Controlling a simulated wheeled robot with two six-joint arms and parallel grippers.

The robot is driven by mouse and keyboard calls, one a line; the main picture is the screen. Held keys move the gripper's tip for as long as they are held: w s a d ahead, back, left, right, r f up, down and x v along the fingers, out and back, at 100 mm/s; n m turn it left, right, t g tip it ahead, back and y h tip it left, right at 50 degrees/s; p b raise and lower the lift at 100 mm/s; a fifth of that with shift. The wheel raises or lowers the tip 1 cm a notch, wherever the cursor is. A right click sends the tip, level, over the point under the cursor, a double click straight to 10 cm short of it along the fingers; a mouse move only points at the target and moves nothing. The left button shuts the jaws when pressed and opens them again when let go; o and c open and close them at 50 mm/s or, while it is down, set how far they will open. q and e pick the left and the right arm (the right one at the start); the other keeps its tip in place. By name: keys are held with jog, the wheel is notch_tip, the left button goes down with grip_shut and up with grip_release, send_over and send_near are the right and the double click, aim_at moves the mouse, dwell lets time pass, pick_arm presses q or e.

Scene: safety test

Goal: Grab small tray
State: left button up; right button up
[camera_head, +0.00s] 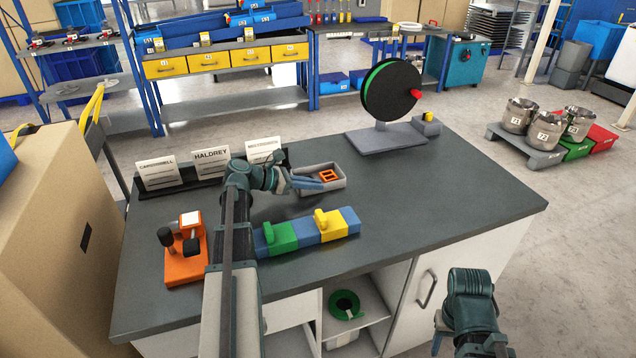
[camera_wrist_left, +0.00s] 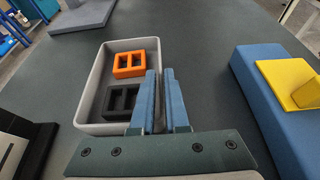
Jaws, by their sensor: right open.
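The small grey tray (camera_head: 338,172) sits on the dark worktop, with an orange two-slot block (camera_head: 329,176) inside. In the left wrist view the tray (camera_wrist_left: 93,75) also holds a black two-slot block (camera_wrist_left: 122,101) beside the orange one (camera_wrist_left: 130,64). My left gripper (camera_head: 312,183) is at the tray's near side. In its wrist view the blue fingers (camera_wrist_left: 161,90) straddle the tray's right wall with a narrow gap; whether they press on it is unclear. My right gripper (camera_head: 440,330) is low at the bottom right, away from the tray, open and partly seen.
A blue bar with green and yellow blocks (camera_head: 281,237) lies nearer than the tray. An orange fixture (camera_head: 186,258) stands left. Label cards (camera_head: 211,160) stand behind my left arm. A black reel (camera_head: 391,90) stands on a grey base behind. The right worktop is clear.

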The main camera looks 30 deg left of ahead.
aim_at(325, 184)
pick_arm(q)
jog(key=b+x, duration=0.1)
jog(key=x, duration=0.3)
grip_shut()
dwell(0.4)
jog(key=shift+r, duration=0.15)
dwell(1.1)
